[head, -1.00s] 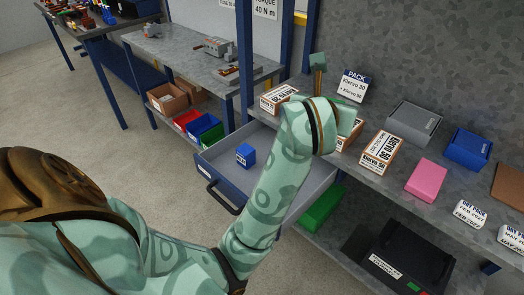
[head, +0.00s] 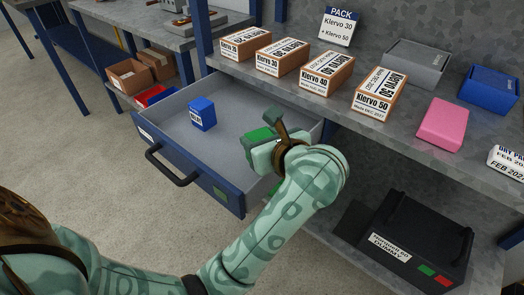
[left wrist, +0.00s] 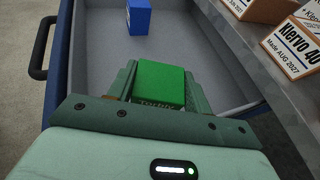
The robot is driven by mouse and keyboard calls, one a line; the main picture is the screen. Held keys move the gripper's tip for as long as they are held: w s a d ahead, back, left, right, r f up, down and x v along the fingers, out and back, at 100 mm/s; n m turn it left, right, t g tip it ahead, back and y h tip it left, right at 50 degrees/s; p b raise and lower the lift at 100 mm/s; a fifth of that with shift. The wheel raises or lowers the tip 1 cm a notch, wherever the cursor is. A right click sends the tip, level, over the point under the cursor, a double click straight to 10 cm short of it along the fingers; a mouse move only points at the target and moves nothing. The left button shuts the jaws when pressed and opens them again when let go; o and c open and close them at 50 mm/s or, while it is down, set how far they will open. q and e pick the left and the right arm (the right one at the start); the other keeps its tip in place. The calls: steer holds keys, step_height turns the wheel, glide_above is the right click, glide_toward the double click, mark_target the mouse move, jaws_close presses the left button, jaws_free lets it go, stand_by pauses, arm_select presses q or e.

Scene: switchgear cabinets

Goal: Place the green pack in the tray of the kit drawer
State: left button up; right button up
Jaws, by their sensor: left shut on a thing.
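The green pack (head: 258,135) is held by my left gripper (head: 263,147) over the right part of the open drawer in the head view. In the left wrist view the pack (left wrist: 160,82) sits between the two fingers. The kit drawer (head: 215,177) is pulled out, with a blue front, a black handle and a grey tray (head: 170,122) inside. A small blue pack (head: 202,113) stands in the tray, left of my gripper. It also shows at the top of the left wrist view (left wrist: 138,16). I cannot tell the gap under the green pack. My right gripper is not in view.
Orange-and-white Klervo boxes (head: 328,72) line the shelf above the drawer's right side. A pink block (head: 443,124), grey bin (head: 418,62) and blue bin (head: 490,90) stand farther right. A black case (head: 420,240) sits below. The tray's middle looks clear.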

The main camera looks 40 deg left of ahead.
arm_select(q)
steer(key=shift+f+b, duration=0.8)
steer(key=shift+f, duration=1)
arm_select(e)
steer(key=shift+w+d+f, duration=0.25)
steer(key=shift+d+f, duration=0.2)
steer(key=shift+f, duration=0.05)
